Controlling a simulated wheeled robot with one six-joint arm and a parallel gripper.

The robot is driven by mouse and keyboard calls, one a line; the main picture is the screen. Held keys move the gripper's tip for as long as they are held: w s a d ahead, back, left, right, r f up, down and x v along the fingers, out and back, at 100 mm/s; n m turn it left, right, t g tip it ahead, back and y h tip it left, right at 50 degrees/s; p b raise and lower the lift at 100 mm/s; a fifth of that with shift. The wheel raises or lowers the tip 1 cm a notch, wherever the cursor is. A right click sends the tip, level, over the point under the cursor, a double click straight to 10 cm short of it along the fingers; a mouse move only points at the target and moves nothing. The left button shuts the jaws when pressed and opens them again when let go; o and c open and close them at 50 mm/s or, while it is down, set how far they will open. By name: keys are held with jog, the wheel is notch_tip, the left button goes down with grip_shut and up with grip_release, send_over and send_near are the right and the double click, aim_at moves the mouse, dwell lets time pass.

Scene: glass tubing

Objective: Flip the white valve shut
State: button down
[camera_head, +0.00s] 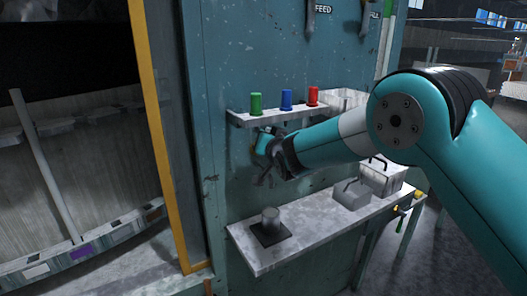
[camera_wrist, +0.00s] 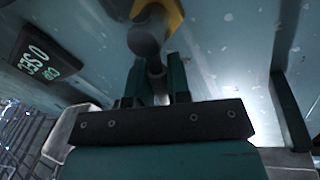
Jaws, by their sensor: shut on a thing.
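My gripper (camera_head: 264,144) is at the teal wall panel, just under the small shelf, at the end of my outstretched arm. In the wrist view its fingers (camera_wrist: 157,88) are closed around a greyish valve handle (camera_wrist: 147,42). A yellow valve body (camera_wrist: 160,12) shows behind the handle at the top. I take this for the white valve, but shade makes its colour hard to tell. In the head view the valve is mostly hidden by my gripper, so its handle angle is unclear.
Green (camera_head: 256,103), blue (camera_head: 286,99) and red (camera_head: 313,96) pieces stand on the shelf (camera_head: 245,119) above. A yellow post (camera_head: 160,150) stands to the left.

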jog(key=shift+w+d+f+m+b, duration=0.15)
jog(key=shift+d+m+b, duration=0.1)
jog(key=shift+m+b, duration=0.35)
jog(key=c, duration=1.1)
grip_release()
jog(key=b+v, duration=0.5)
jog(key=v, duration=1.2)
jog(key=shift+d+r+b, duration=0.2)
jog(key=shift+r+b, duration=0.05)
jog(key=shift+b, duration=0.15)
